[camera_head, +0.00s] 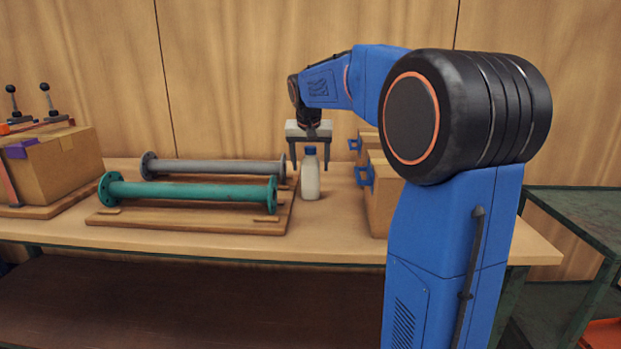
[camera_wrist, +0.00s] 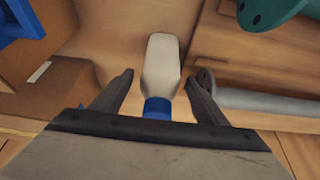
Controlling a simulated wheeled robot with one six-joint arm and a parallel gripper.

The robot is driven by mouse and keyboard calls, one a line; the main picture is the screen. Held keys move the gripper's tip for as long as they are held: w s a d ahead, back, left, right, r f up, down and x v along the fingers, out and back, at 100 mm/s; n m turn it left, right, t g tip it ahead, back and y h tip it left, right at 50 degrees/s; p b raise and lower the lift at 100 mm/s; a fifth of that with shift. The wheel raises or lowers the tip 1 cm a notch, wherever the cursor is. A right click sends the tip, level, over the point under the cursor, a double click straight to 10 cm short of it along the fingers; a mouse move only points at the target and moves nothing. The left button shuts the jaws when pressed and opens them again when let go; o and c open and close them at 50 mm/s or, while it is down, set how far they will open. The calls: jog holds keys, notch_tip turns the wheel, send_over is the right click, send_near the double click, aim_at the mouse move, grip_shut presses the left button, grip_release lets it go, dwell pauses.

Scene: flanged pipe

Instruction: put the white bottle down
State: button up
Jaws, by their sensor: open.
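The white bottle (camera_head: 310,181) with a blue cap stands upright on the wooden table (camera_head: 340,197), between the pipe board and the cardboard boxes. My gripper (camera_head: 309,168) is above and around the bottle's top, pointing down, with its fingers spread. In the wrist view the bottle (camera_wrist: 161,65) shows between the fingers of my gripper (camera_wrist: 163,80), with a gap on each side. The gripper is open and holds nothing.
A teal flanged pipe (camera_head: 190,190) and a grey flanged pipe (camera_head: 215,168) lie on a wooden board (camera_head: 185,219) to the left. Cardboard boxes (camera_head: 379,205) with blue clamps stand close on the right. Another box (camera_head: 55,165) is at far left.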

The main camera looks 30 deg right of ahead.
aim_at(311, 147)
jog(key=x, duration=0.2)
jog(key=shift+w+d+f, duration=0.15)
jog(key=shift+f, duration=0.15)
jog(key=c, duration=1.6)
jog(key=shift+r, duration=5.05)
